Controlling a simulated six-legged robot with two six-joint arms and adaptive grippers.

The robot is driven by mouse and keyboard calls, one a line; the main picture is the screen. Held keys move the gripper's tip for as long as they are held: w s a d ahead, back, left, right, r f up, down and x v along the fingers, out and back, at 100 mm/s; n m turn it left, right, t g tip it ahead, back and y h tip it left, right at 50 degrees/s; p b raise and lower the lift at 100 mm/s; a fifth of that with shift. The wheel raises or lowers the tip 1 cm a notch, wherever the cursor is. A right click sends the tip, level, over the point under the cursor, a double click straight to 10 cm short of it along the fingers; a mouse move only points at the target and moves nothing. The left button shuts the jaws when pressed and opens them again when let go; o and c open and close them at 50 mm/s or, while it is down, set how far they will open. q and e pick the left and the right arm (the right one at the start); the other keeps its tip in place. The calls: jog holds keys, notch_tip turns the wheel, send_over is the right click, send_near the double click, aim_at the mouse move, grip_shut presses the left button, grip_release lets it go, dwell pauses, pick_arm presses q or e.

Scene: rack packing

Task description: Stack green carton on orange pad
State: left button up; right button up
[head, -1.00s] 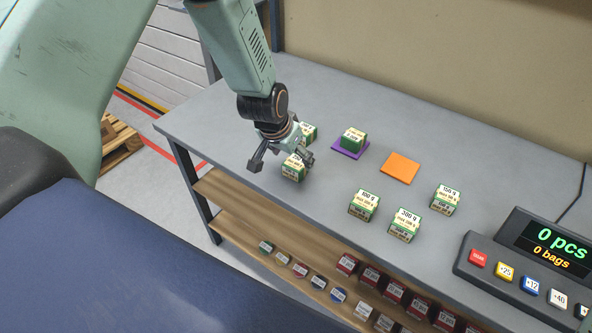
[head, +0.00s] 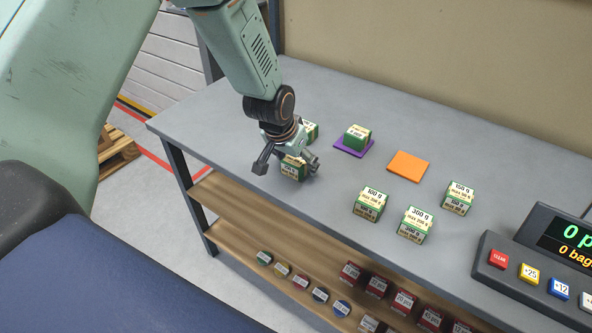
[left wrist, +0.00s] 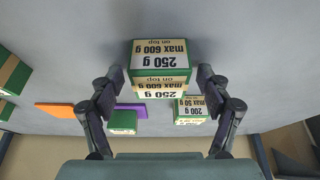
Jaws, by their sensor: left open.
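My left gripper (head: 287,168) is open, pointing down, its fingers on either side of a green-and-white carton (head: 293,173) near the table's front edge. In the left wrist view this carton (left wrist: 160,58) reads 250 g, max 600 g, and lies between the spread fingers (left wrist: 161,80); small gaps seem to show. The orange pad (head: 408,166) lies flat and bare to the right. A small green carton (head: 357,133) sits on the purple pad (head: 350,150). Another carton (head: 311,130), partly hidden behind my gripper, reads 200 g in the left wrist view (left wrist: 190,108). My right gripper is not in view.
Cartons marked 100 g (head: 370,203), 300 g (head: 415,224) and 150 g (head: 459,197) stand right of the gripper. A counter console (head: 530,262) with coloured buttons is at the right. A shelf (head: 235,215) below holds tins and red boxes. The table's back left is clear.

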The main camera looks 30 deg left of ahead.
pick_arm(q)
jog(key=c, duration=1.6)
jog(key=shift+r+p, duration=0.35)
notch_tip(320, 180, up, 8)
jog(key=p, duration=0.3)
jog(key=shift+r, duration=0.65)
